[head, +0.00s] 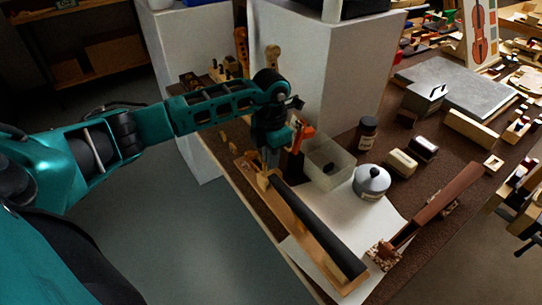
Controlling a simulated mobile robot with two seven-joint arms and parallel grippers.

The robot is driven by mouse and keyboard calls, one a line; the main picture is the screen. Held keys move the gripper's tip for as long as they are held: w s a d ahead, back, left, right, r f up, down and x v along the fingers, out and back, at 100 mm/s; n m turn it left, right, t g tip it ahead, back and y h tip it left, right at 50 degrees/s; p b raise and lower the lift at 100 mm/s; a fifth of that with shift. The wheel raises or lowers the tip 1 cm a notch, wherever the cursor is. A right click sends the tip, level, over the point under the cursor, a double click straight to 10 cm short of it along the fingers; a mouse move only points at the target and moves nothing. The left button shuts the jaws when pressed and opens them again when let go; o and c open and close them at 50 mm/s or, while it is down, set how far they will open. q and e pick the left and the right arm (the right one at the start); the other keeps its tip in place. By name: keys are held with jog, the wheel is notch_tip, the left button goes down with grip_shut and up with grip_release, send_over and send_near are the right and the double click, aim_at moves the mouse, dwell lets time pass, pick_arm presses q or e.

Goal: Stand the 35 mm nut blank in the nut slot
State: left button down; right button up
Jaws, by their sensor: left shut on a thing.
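A violin neck (315,261) of pale wood with a long dark fingerboard (318,230) lies slantwise along the bench's front left edge. Its upper end is by my left gripper (269,160), which points down there. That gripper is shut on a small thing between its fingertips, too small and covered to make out. The nut slot is hidden or too small to see at the fingerboard's upper end. I cannot tell whether the held thing touches the neck. I cannot pick out the 35 mm nut blank by sight. My right gripper is not in view.
A translucent bin (328,164) and an orange-topped tool (302,135) stand close right of the gripper. A grey lidded pot (371,182), a dark bottle (367,134) and a reddish-brown long piece (436,203) lie farther right. A white block (318,75) rises behind.

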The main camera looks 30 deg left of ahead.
pick_arm(q)
jog(key=shift+f, duration=0.1)
dwell(0.6)
jog(key=shift+f+b, duration=0.5)
jog(key=shift+f, duration=0.3)
dwell(0.7)
jog(key=shift+f+b, duration=0.2)
jog(key=shift+b, duration=0.15)
dwell(0.4)
jog(key=c, duration=1.1)
grip_release()
jog(key=shift+c, duration=0.2)
notch_tip(320, 180, up, 13)
jog(key=shift+p, duration=0.3)
